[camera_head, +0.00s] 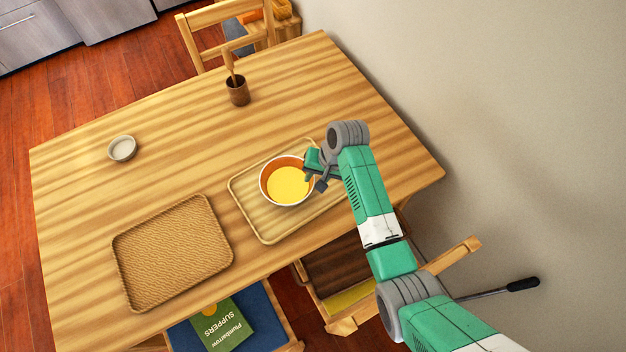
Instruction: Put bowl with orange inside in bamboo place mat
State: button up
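A white bowl (271,200) with an orange inner wall and a yellow filling is over the light wooden rimmed mat (268,231), which looks like the bamboo place mat. I cannot tell whether the bowl rests on the mat or is held just above it. The bowl is upright or nearly so. My gripper (314,179) is at the bowl's right rim, with its fingers close to or touching the rim. Whether the fingers are shut on the rim is too small to tell. My arm comes in from the lower right and covers the mat's right edge.
A woven rectangular tray-like mat (175,252) lies empty to the left. A small grey-white bowl (122,149) is at the far left, and a brown cup with utensils (238,92) at the back. Chairs stand around the table; a wall (500,100) is at right.

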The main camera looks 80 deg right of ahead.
jog(key=v, duration=0.8)
jog(key=shift+r, duration=0.25)
jog(key=w+a+r+n+t+h, duration=0.3)
jog(key=w+a+r, duration=0.1)
jog(key=w+r, duration=0.65)
jog(key=w+a+r+n+t+h, duration=0.2)
jog(key=w+a+r+n+t, duration=0.15)
jog(key=w+r, duration=0.7)
jog(key=w+a+r+n+t, duration=0.2)
jog(key=w+a+r, duration=0.1)
jog(key=a+r, duration=0.35)
jog(key=w+a+r+n+t, duration=0.2)
jog(key=w+a+r+t, duration=0.15)
jog(key=a+r, duration=0.3)
jog(key=s+a+r+n+t+y, duration=0.2)
jog(key=s+a+r+n+t, duration=0.1)
jog(key=a+r, duration=0.8)
jog(key=s+a+r+n+t+y, duration=0.2)
jog(key=s+a+r+t, duration=0.4)
jog(key=a+r, duration=0.6)
jog(key=shift+s+r+n, duration=0.4)
jog(key=shift+r+n, duration=0.25)
jog(key=shift+n, duration=0.1)
